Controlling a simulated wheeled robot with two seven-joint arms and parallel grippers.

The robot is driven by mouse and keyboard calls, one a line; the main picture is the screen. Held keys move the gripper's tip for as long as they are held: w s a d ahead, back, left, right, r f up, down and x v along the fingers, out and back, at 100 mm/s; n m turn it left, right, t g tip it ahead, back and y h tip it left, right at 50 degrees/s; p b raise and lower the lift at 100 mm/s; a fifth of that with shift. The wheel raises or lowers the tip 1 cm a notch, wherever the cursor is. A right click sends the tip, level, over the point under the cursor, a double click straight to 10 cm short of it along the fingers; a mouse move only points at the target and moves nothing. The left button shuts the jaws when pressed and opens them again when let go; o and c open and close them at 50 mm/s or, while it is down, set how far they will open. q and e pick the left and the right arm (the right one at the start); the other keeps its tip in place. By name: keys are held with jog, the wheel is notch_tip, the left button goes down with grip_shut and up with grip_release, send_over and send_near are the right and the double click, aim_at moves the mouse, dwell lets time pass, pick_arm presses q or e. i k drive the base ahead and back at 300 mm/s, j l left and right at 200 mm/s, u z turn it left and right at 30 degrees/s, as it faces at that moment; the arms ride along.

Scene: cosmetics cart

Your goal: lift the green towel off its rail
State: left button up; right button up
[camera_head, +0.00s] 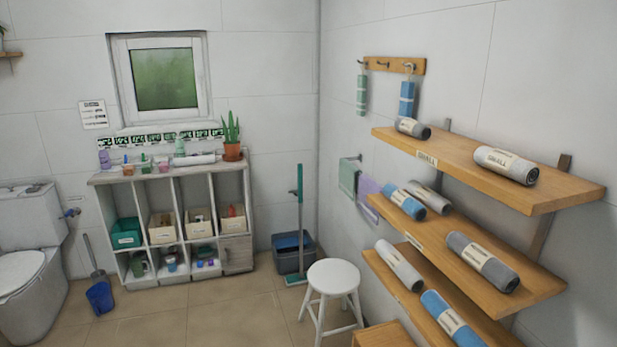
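The green towel (348,178) hangs on a metal rail (351,158) on the right-hand wall, left of the shelves. A lilac towel (367,199) hangs just to its right, and part of it is behind the shelf edge. Neither of my grippers shows in the head view, and nothing is touching the green towel.
A white stool (333,279) stands on the floor below the towels. Wooden shelves (558,190) with rolled towels jut out at right. A broom (299,215) and a dark bin (292,250) stand near the corner. A cubby unit (180,187) is against the back wall.

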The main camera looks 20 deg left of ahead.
aim_at(348, 180)
jog(key=i+j, duration=0.35)
jog(key=i, duration=0.15)
jog(key=i+j, duration=0.35)
jog(key=i, duration=0.15)
jog(key=i+j+z, duration=0.1)
jog(key=z, duration=0.6)
jog(key=i+j, duration=0.05)
jog(key=i, duration=0.05)
